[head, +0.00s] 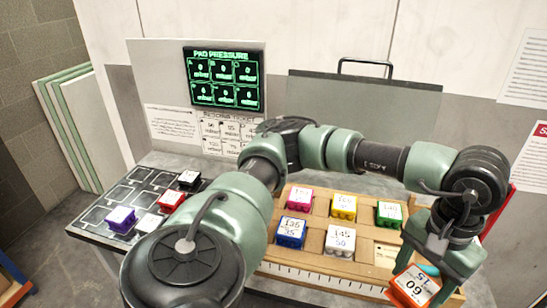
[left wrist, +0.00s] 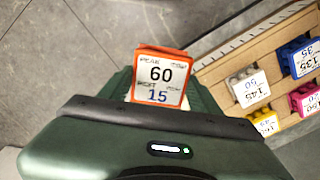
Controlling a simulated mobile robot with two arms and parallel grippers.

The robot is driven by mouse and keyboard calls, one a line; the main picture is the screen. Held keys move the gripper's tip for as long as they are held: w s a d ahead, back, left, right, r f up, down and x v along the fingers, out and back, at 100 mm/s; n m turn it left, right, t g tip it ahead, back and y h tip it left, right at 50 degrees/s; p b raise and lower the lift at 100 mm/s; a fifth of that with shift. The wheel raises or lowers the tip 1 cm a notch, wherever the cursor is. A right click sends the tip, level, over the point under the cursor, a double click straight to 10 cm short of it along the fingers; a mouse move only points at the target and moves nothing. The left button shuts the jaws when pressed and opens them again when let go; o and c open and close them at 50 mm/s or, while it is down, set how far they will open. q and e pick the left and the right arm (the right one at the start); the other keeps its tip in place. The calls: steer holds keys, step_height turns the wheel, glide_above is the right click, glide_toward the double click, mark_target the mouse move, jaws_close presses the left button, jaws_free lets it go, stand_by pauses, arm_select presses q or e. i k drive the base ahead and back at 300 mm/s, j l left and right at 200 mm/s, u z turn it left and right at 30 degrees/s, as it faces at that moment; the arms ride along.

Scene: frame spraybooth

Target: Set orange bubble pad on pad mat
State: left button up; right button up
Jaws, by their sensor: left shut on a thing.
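The orange bubble pad (head: 414,286) has a white label reading 60 and 15. My left gripper (head: 428,272) is shut on it at the lower right of the head view, in front of the rack's right end. The left wrist view shows the pad (left wrist: 160,75) between the fingers, label facing the camera, with grey floor behind. The dark pad mat (head: 122,193) with outlined cells lies on the table at the left, far from the gripper. Purple (head: 121,219), white (head: 150,223), red (head: 172,199) and black (head: 188,180) pads sit on it. My left arm hides part of its right side.
A wooden rack (head: 285,267) holds pink (head: 299,199), yellow (head: 343,206), green (head: 389,214), blue (head: 291,232) and white (head: 340,240) pads. A pad pressure screen (head: 222,78) stands behind the mat. A grey case with a handle (head: 365,105) is behind the rack.

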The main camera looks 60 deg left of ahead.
mark_target(97, 215)
steer(key=u, duration=1.6)
steer(key=i+j+u, duration=0.4)
steer(key=j, duration=0.15)
steer(key=i+j+u, duration=0.4)
steer(key=k+j, duration=0.05)
